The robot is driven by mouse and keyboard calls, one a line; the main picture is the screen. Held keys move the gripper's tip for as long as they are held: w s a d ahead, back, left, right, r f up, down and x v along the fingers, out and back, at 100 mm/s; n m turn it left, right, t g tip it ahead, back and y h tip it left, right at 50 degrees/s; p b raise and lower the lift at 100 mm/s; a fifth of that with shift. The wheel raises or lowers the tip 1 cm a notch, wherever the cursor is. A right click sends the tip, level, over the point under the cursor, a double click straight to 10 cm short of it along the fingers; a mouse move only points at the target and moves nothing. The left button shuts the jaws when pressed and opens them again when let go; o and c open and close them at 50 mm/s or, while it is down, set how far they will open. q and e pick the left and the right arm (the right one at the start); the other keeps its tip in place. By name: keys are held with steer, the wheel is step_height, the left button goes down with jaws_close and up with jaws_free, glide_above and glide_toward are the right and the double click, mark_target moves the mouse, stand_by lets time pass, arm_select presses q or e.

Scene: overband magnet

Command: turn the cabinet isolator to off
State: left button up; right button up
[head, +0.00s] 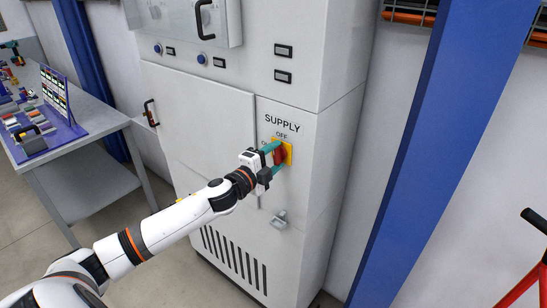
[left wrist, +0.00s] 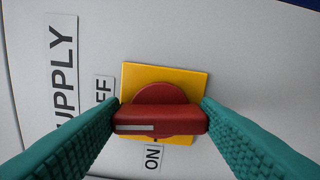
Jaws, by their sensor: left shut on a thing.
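The isolator is a red handle (head: 281,157) on a yellow plate (head: 289,151) on the grey cabinet, below the word SUPPLY. OFF is printed above the plate, and the label at its left is mostly hidden in the head view. My left gripper (head: 275,158) is at the handle, its teal fingers one above the other. In the left wrist view the fingers (left wrist: 160,125) press on the two ends of the red bar (left wrist: 170,120). The bar's white mark is at the end on the OFF side. The ON label (left wrist: 153,157) is off the bar's long side.
A padlock-like latch (head: 279,219) sits on the cabinet below the isolator. A blue post (head: 440,130) stands right of the cabinet. A workbench (head: 85,135) with a blue tool board is at the left. A red-framed item (head: 530,270) is at the lower right.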

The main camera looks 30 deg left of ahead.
arm_select(q)
steer(key=shift+m, duration=0.6)
steer(key=o, duration=1)
